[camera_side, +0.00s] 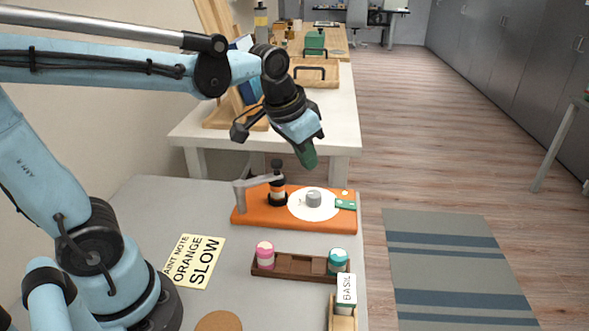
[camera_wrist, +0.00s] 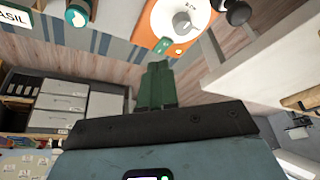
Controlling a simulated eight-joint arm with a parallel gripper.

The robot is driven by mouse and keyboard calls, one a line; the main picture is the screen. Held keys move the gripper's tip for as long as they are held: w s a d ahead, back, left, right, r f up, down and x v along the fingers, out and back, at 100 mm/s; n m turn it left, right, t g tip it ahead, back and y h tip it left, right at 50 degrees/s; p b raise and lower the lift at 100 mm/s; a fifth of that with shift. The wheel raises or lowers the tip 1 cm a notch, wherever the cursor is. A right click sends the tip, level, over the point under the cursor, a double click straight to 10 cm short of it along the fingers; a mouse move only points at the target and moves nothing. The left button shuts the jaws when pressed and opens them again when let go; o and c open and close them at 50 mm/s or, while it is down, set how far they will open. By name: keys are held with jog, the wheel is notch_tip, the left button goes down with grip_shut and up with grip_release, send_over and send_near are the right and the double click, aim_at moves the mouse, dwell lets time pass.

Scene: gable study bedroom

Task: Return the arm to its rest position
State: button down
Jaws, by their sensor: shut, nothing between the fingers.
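My gripper (camera_side: 308,157) has green fingers and hangs in the air above the far end of the grey table. It is above and behind the orange device (camera_side: 241,217), not touching it. In the wrist view the green fingers (camera_wrist: 157,70) lie together with nothing between them. The orange device carries a white disc (camera_side: 300,208) with a grey cylinder (camera_side: 314,198) on it, and a dark post with a grey arm stands at its left. My arm reaches across the upper left of the side view.
A brown rack (camera_side: 295,275) holds a pink-topped jar (camera_side: 265,255) and a teal-topped jar (camera_side: 338,261). A BASIL box (camera_side: 346,291) stands at the front right. A yellow note (camera_side: 195,262) and a cork disc (camera_side: 219,322) lie on the table. A white table (camera_side: 345,125) stands behind.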

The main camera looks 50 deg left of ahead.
jog(key=s+f+n+t, duration=0.1)
jog(key=s+f+t, duration=0.1)
jog(key=s, duration=0.5)
jog(key=shift+s+a+f+t, duration=0.25)
jog(key=shift+a+f+t, duration=0.15)
jog(key=shift+f, duration=0.15)
